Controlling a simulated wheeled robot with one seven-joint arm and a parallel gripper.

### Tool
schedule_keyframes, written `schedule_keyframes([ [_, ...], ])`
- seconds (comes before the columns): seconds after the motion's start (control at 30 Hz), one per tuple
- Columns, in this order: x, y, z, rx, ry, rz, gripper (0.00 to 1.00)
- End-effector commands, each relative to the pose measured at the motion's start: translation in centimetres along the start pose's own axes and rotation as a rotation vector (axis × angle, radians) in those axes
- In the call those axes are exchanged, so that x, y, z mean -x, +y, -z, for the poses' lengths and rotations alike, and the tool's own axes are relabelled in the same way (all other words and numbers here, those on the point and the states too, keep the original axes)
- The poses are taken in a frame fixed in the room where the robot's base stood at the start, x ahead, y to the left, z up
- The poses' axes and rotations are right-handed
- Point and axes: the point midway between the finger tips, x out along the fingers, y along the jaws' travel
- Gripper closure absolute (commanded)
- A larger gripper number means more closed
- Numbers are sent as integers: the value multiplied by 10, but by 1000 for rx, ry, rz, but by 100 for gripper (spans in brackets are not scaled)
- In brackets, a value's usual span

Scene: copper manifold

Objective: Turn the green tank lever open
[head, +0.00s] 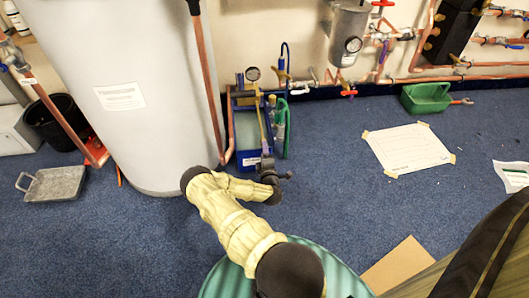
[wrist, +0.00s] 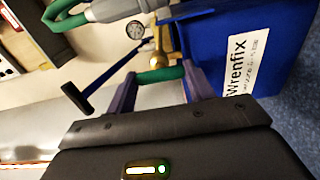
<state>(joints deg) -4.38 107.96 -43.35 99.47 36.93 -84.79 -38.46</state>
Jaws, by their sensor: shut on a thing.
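The green lever (wrist: 160,74) lies crosswise between the two purple fingers of my gripper (head: 268,154) in the wrist view. My gripper is shut on it. A brass fitting (wrist: 157,58) shows just behind the lever. The blue tank unit (wrist: 228,50) with a white Wrenfix label is close by on the right of the wrist view. In the head view the blue tank unit (head: 242,188) stands on the floor right of the tall white cylinder, with my gripper in front of it. The lever itself is hard to make out in the head view.
A round gauge (wrist: 136,30), a black T-shaped handle (wrist: 76,98) and a green hose (wrist: 62,18) are near my fingers. The white cylinder (head: 130,60) and a copper pipe (head: 207,80) stand left of the unit. Open carpet (head: 330,160) lies to the right.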

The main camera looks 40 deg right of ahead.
Motion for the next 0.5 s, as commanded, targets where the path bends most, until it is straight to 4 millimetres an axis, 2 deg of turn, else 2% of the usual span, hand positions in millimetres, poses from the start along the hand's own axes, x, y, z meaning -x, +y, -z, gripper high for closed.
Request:
schedule_keyframes([
  [0.5,1,-2,1,35,3,5,70],
])
